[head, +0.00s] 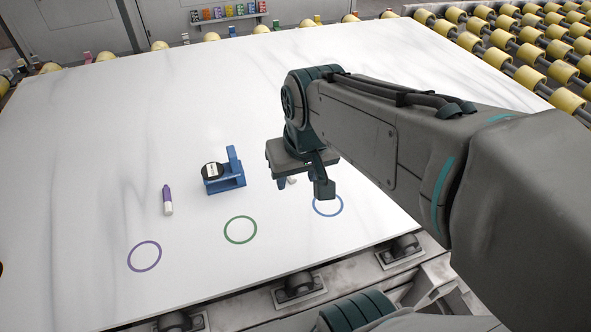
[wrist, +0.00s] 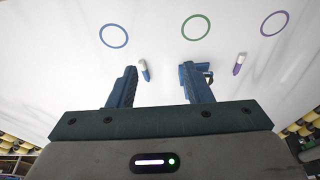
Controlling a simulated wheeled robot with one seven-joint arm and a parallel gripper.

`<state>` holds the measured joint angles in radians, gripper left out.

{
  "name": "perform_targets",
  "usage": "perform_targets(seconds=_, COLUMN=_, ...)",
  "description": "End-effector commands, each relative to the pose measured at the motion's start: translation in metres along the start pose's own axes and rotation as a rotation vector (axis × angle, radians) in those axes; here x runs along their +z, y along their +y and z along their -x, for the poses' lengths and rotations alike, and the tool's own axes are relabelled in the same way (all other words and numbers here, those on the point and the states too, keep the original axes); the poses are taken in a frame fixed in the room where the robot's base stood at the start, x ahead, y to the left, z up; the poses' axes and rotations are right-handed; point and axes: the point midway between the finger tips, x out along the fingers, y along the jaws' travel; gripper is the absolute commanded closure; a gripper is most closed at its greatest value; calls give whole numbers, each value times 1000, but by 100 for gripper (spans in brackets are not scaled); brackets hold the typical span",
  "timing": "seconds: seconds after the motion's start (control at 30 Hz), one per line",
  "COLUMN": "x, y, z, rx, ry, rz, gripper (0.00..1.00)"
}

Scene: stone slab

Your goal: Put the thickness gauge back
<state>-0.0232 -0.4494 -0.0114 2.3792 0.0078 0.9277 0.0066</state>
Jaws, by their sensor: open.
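The thickness gauge (head: 232,180), a blue frame with a black round dial, stands on the white stone slab (head: 100,130), left of my gripper (head: 304,184) in the head view. My gripper is open above the slab and apart from the gauge. In the wrist view my gripper (wrist: 161,74) shows two spread fingers. The gauge (wrist: 186,73) lies beyond the right finger, which hides part of it. A blue-and-white marker (wrist: 144,70) lies on the slab in the gap between the fingers; in the head view my gripper mostly hides it.
A purple marker (head: 167,198) lies left of the gauge. Purple (head: 145,256), green (head: 240,230) and blue (head: 328,206) rings are drawn along the slab's near edge. Yellow rollers (head: 530,55) line the far right. Much of the far slab is bare.

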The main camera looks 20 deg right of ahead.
Motion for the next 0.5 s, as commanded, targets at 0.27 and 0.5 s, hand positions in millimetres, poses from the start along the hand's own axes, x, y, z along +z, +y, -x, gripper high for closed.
perform_targets(seconds=0.27, x=41, y=4, z=-5, rx=17, ry=33, rz=7, gripper=55)
perform_targets(seconds=0.5, x=42, y=4, z=-5, rx=17, ry=33, rz=8, gripper=55)
